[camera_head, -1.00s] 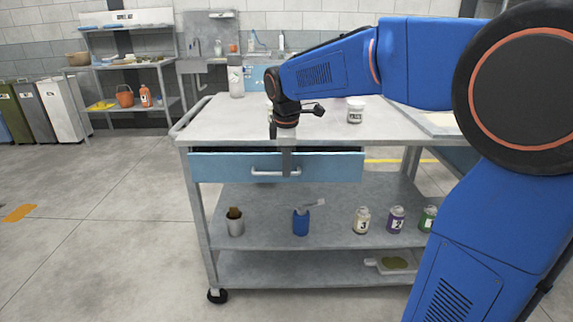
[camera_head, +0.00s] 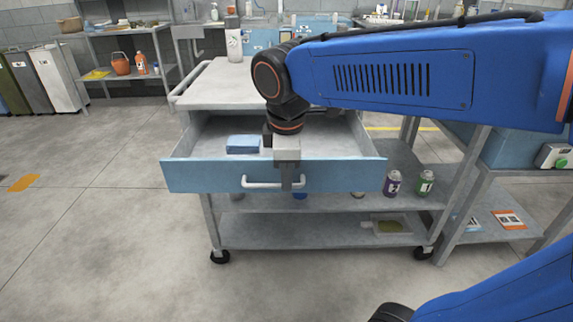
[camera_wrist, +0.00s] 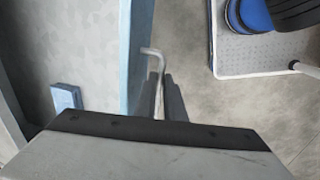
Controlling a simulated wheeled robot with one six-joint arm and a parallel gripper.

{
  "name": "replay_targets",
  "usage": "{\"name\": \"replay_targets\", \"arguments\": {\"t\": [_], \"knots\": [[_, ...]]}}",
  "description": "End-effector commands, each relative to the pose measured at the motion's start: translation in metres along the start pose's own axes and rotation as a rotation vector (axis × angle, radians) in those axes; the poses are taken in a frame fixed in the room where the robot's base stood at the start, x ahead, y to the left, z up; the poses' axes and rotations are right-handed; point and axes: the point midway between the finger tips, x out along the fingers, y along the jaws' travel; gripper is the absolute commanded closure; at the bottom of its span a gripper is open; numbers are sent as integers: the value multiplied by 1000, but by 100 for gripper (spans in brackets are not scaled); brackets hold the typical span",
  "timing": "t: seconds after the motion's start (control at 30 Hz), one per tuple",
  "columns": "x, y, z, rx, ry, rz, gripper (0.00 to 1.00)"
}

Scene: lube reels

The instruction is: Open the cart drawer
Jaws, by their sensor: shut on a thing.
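The blue cart drawer (camera_head: 215,176) is pulled well out from under the cart top in the head view. Its white bar handle (camera_head: 255,184) runs across the front. My gripper (camera_head: 288,182) points down and is shut on the handle near its right part. In the wrist view the drawer's blue front edge (camera_wrist: 130,55) runs up the picture, and the handle (camera_wrist: 153,52) passes between the dark fingers of my gripper (camera_wrist: 170,100). A blue box-like item (camera_head: 243,144) lies inside the drawer; it also shows in the wrist view (camera_wrist: 66,97).
The cart's lower shelves hold a purple can (camera_head: 393,183), a green can (camera_head: 425,182) and a shallow tray (camera_head: 387,227). A side table (camera_head: 515,190) stands to the right. The floor in front and left is clear.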

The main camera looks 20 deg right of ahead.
Motion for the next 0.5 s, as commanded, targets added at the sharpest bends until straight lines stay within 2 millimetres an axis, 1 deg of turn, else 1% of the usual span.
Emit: {"name": "replay_targets", "arguments": {"t": [0.1,0.2,0.5], "knots": [[-2,-9,0,-2,3,2,100],[-3,-12,0,0,2,2,100],[-4,-14,0,1,2,2,100]]}}
